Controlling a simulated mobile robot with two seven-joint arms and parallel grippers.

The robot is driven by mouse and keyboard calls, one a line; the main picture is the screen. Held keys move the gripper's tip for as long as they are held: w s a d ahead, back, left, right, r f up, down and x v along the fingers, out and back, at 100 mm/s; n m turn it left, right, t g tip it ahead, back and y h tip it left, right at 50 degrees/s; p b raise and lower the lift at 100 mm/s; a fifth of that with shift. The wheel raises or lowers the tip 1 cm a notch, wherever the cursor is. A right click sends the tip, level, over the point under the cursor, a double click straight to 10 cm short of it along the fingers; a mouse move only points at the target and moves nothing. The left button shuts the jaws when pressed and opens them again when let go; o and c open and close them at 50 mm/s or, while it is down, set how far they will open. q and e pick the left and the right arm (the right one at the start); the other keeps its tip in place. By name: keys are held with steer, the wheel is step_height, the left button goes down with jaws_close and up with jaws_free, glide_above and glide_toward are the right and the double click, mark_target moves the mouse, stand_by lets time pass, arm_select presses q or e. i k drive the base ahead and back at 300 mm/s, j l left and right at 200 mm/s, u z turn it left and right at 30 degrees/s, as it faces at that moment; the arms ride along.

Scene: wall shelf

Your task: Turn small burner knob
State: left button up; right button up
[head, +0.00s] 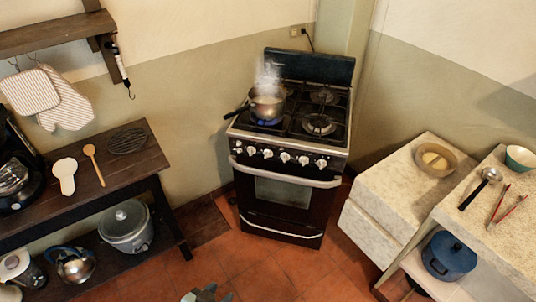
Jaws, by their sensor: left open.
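The stove (280,195) stands against the far wall in the head view, dark with a raised lid at the back. Several white knobs (285,157) sit in a row along its front panel. I cannot tell which one belongs to the small burner. A steaming metal pot (267,107) stands at the left of the stovetop, with a blue flame (268,122) under it. Uncovered burners (319,124) show on the right of the stovetop. My left gripper (208,293) is open at the bottom edge, partly cut off, well short of the stove. My right gripper is out of view.
An oven handle bar (283,176) runs below the knobs. The pot's dark handle (236,112) points left. A dark wooden table (125,175) stands at the left, stone-topped counters (405,190) at the right. The tiled floor (250,272) before the stove is clear.

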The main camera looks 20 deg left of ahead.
mark_target(267, 153)
steer(key=j+u, duration=0.1)
steer(key=j, duration=0.95)
steer(key=i+j+u, duration=0.1)
steer(key=j, duration=0.9)
steer(key=i+j+u, duration=0.1)
steer(key=i+j, duration=0.45)
